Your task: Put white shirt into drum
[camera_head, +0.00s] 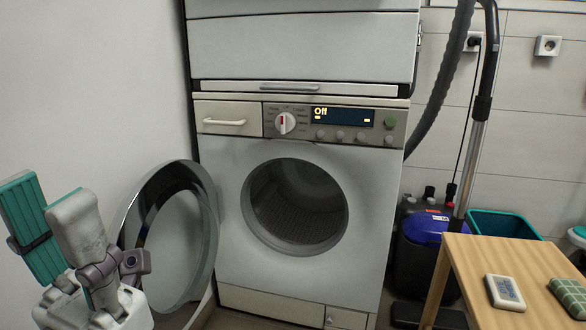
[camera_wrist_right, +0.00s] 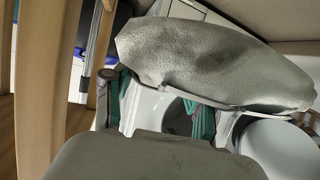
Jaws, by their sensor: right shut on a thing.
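The dryer's round drum opening (camera_head: 295,205) faces me, dark and unobstructed. Its round door (camera_head: 205,225) stands swung open to the left. In the right wrist view, a pale grey-white cloth, which I take for the white shirt (camera_wrist_right: 210,62), spreads across the upper part. My right gripper (camera_wrist_right: 165,100) is shut on it; the cloth hides the fingertips. The drum opening (camera_wrist_right: 178,118) shows behind. My left gripper (camera_head: 48,195) is open and empty, left of the door in the head view. My right gripper and the shirt are outside the head view.
A wooden table (camera_head: 480,255) at lower right holds a small white device (camera_head: 505,292) and a green checked item (camera_head: 570,295). A wall closes the left side.

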